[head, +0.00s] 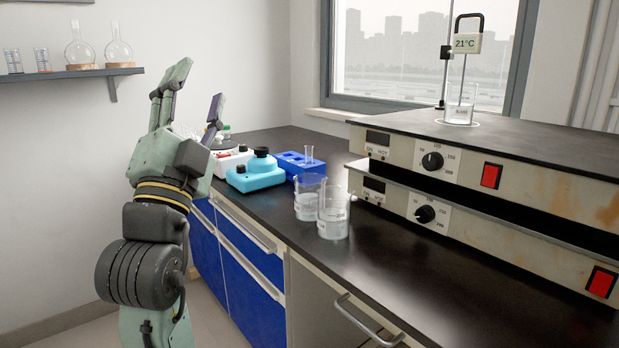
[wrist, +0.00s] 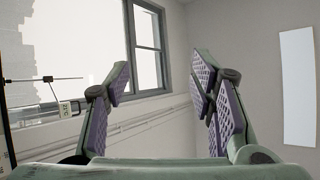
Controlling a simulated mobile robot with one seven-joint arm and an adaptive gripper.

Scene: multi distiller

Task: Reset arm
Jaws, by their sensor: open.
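My gripper (head: 196,100) is raised at the left of the head view, pointing up, in front of the wall. Its fingers are spread apart with nothing between them. In the wrist view my gripper (wrist: 160,92) shows two fingers with purple pads, wide apart, with the wall and window behind the gap. No object is held.
Two glass beakers (head: 333,222) stand on the black bench (head: 400,275). Behind them are a cyan device (head: 254,175) and a blue rack (head: 295,166). Stacked hotplates (head: 470,180) fill the right, with a beaker (head: 460,108) on top. A shelf (head: 70,73) with flasks hangs at left.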

